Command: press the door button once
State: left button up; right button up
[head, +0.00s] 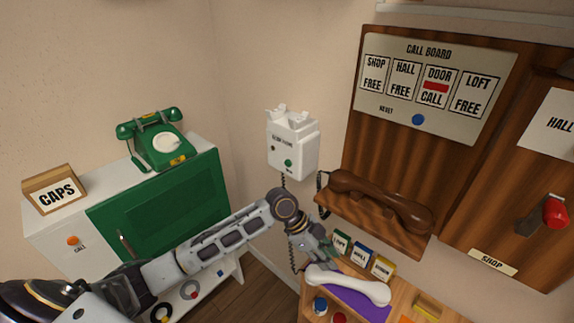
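The white wall phone (293,146) hangs near the room corner. Its label is too small to read surely but seems to say door phone. A green button (288,163) and a smaller dark dot are on its front. Its top cradle holds no handset, and a dark cord hangs below. A white handset (348,288) lies on a purple cloth (355,304). My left gripper (322,259) is just behind the handset, below the wall phone. Whether its fingers are open or touch the handset cannot be told. My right gripper is not in view.
The call board (436,62) shows a red flag and CALL under DOOR, FREE elsewhere. A brown handset (378,198) rests on a wooden shelf right of the wall phone. A green dial phone (155,140) stands on the white cabinet. Small labelled boxes (361,253) stand behind the purple cloth.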

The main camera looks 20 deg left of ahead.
pick_arm(q)
grip_shut()
dwell(1.1)
